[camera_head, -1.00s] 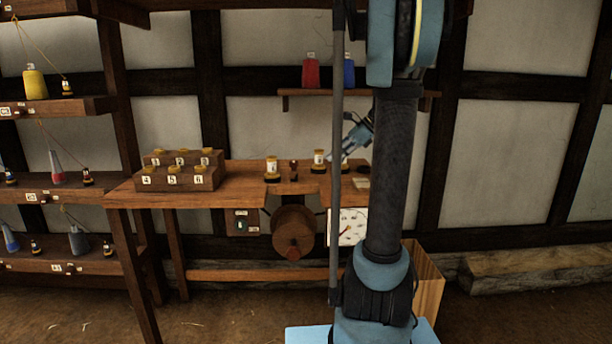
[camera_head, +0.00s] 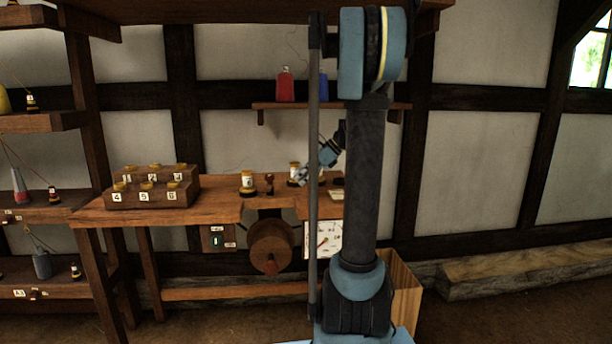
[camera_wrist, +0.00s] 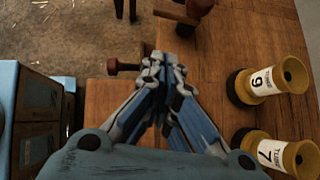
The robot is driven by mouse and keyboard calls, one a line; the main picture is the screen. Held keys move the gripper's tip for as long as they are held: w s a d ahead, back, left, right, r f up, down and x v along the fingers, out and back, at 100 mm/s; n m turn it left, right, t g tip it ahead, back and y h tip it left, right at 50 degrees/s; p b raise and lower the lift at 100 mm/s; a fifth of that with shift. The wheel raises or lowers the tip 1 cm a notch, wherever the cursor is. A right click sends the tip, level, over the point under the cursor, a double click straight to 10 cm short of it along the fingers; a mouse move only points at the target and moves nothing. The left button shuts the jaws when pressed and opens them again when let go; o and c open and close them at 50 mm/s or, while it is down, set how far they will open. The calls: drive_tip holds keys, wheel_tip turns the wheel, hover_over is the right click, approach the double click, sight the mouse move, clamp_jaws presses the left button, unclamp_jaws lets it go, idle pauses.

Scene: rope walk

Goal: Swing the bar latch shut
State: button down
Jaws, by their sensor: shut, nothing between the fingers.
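My gripper (camera_wrist: 168,68) is shut and empty, with its fingertips over the front part of the wooden bench (camera_wrist: 105,98). In the head view my gripper (camera_head: 304,176) is small, beside a yellow-capped bobbin (camera_head: 295,170). I cannot tell for certain which piece is the bar latch. A dark wooden peg-like piece (camera_head: 269,184) stands on the bench between two bobbins. In the wrist view a wooden piece with a rounded end (camera_wrist: 197,8) is beyond the fingertips. A red-brown knob on a short bar (camera_wrist: 113,67) lies just left of the fingertips.
Two yellow-ended bobbins, labelled 9 (camera_wrist: 268,82) and 7 (camera_wrist: 278,154), stand right of my gripper. A wooden wheel (camera_head: 270,246) hangs under the bench beside a white dial (camera_head: 323,240). A numbered bobbin block (camera_head: 150,188) sits at the bench's left. A shelf (camera_head: 275,106) is above.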

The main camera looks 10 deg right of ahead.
sight(269, 183)
drive_tip(key=w+a+f, duration=0.1)
drive_tip(key=a+f, duration=0.2)
drive_tip(key=a, duration=0.4)
drive_tip(key=shift+w+a+f, duration=0.2)
drive_tip(key=shift+w+f, duration=0.05)
drive_tip(key=shift+d, duration=0.1)
